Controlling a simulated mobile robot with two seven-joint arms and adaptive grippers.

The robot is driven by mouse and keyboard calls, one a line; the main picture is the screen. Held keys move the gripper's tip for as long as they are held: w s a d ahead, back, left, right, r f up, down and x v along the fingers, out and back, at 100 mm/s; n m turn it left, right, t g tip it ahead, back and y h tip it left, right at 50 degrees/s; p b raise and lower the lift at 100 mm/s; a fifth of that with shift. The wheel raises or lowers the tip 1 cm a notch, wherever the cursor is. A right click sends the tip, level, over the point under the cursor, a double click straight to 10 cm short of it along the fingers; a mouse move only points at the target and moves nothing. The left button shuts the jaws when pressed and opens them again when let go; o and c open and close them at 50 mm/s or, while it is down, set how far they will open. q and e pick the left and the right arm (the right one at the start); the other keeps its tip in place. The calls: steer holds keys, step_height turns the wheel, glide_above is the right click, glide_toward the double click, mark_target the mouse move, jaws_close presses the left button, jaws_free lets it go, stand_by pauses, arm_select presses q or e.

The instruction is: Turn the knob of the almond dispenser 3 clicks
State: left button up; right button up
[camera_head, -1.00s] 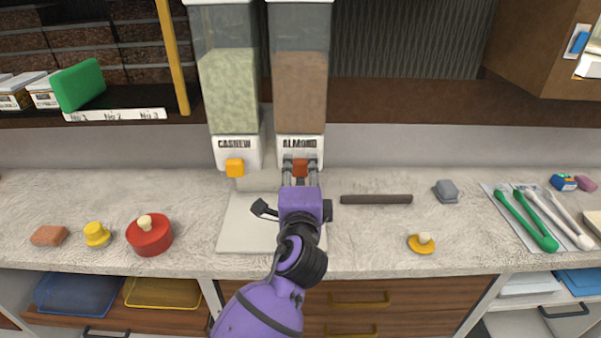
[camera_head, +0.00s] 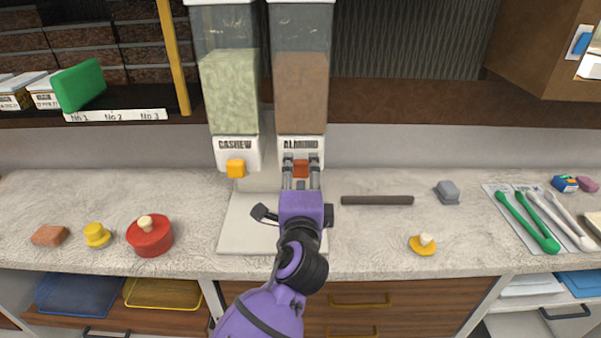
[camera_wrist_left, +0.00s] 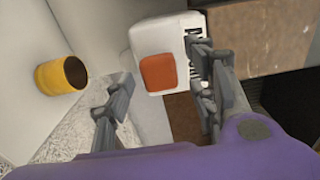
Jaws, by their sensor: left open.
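The almond dispenser (camera_head: 301,95) stands at the back of the counter, with brown contents and an "ALMOND" label. Its red-orange square knob (camera_head: 301,169) is on the front below the label. My left gripper (camera_head: 301,172) is in front of it, with its fingers on either side of the knob in the head view. In the left wrist view, the knob (camera_wrist_left: 157,73) shows between and ahead of the open fingers (camera_wrist_left: 160,98), with visible space on the left side. Contact cannot be made out. My right gripper is not in view.
The cashew dispenser (camera_head: 231,95) with its yellow-orange knob (camera_head: 236,168) stands close on the left. A pale board (camera_head: 240,235) lies below. A dark bar (camera_head: 377,200) and a grey block (camera_head: 447,192) lie to the right. A red lidded pot (camera_head: 150,238) is at left.

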arm_select(q)
steer(key=s, duration=1.1)
steer(key=shift+w+r, duration=0.1)
steer(key=shift+w, duration=0.05)
